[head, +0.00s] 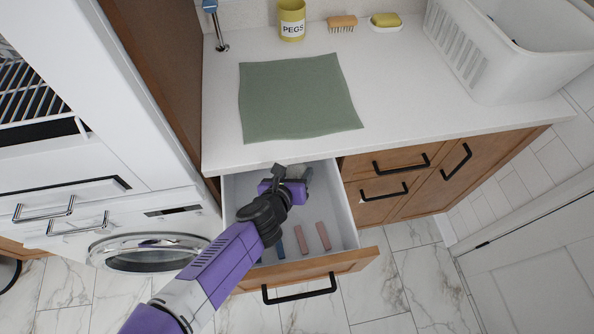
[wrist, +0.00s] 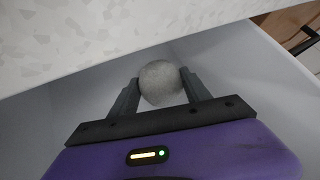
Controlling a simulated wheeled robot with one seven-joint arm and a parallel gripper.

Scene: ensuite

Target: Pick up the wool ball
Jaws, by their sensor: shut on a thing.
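The wool ball (wrist: 161,83) is a grey, round ball between my two fingers in the wrist view. My gripper (wrist: 160,90) is shut on it, with a finger at each side. In the head view my gripper (head: 292,180) reaches into the open drawer (head: 345,225), near its back under the counter edge. The ball cannot be made out in the head view, where my gripper covers that spot.
Two pink items (head: 323,236) and a blue item (head: 279,243) lie in the drawer's front part. The countertop (head: 400,100) overhangs the drawer's back. On it are a green cloth (head: 300,97), a yellow PEGS tin (head: 291,20), a brush (head: 342,23), a soap dish (head: 385,26) and a white basket (head: 480,70).

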